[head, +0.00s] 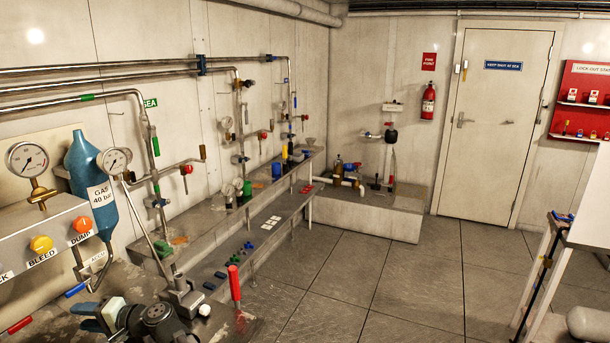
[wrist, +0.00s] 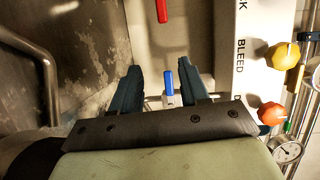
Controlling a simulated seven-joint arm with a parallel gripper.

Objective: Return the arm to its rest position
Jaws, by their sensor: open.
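My gripper (head: 88,317) is low at the left of the head view, beside the panel with the gauges. In the wrist view its two dark fingers (wrist: 158,70) stand apart with nothing held between them. A blue-handled lever (wrist: 169,81) shows between the fingers in the wrist view, beyond them; I cannot tell how far. The blue handle (head: 77,289) also shows in the head view, just above my gripper. My arm's dark wrist joint shows to the right of the gripper.
The panel (head: 45,232) carries a yellow BLEED knob (head: 41,244) and an orange DUMP knob (head: 81,225). A red handle (head: 20,325) lies nearby. A blue gas bottle (head: 82,155) and an upright red-gripped lever (head: 234,284) stand close. The floor (head: 370,275) is open to the right.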

